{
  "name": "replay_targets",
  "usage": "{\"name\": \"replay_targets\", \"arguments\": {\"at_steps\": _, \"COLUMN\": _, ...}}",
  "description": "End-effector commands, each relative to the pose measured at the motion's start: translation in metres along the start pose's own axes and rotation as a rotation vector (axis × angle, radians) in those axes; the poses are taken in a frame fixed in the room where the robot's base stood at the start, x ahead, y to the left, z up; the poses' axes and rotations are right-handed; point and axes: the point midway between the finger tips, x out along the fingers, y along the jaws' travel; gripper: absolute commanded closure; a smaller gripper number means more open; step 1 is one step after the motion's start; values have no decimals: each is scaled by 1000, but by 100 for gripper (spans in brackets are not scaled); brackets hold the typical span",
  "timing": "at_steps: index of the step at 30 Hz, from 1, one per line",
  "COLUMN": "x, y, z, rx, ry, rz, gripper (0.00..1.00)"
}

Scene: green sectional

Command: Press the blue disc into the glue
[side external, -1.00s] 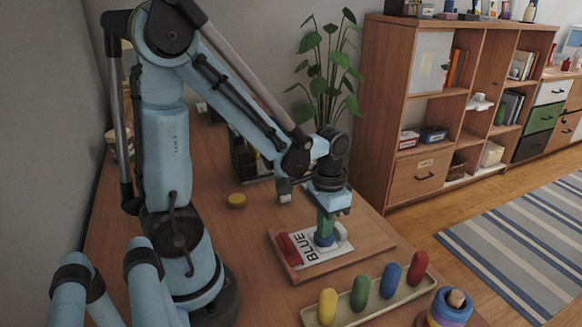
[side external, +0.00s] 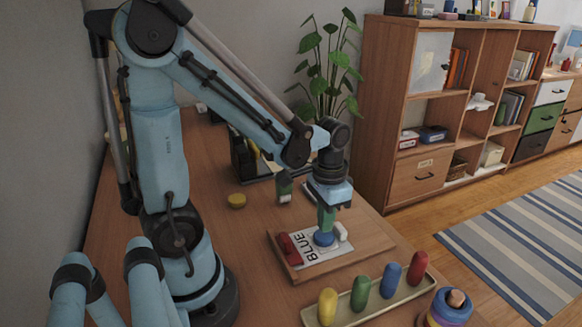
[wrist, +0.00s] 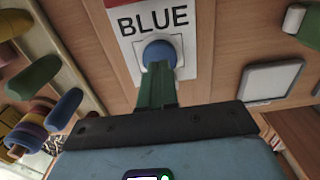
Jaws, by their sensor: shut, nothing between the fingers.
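The blue disc (side external: 323,239) lies on the white card marked BLUE (side external: 312,253), which is on a wooden board. In the wrist view the disc (wrist: 158,50) sits just below the word BLUE. My gripper (side external: 325,229) points down over the disc with its green fingers together and nothing between them. In the wrist view the fingertips (wrist: 160,68) overlap the disc's near edge; whether they touch its top I cannot tell. Any glue under the disc is hidden.
A red piece (side external: 287,246) lies at the board's left end. A tray (side external: 375,309) of yellow, green, blue and red pegs stands in front, beside a ring stack (side external: 450,309).

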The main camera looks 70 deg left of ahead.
Motion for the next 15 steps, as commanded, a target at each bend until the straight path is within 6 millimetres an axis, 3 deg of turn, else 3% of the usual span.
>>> {"name": "replay_targets", "arguments": {"at_steps": 15, "x": -38, "y": 0, "z": 0, "rx": 0, "ry": 0, "rz": 0, "gripper": 100}}
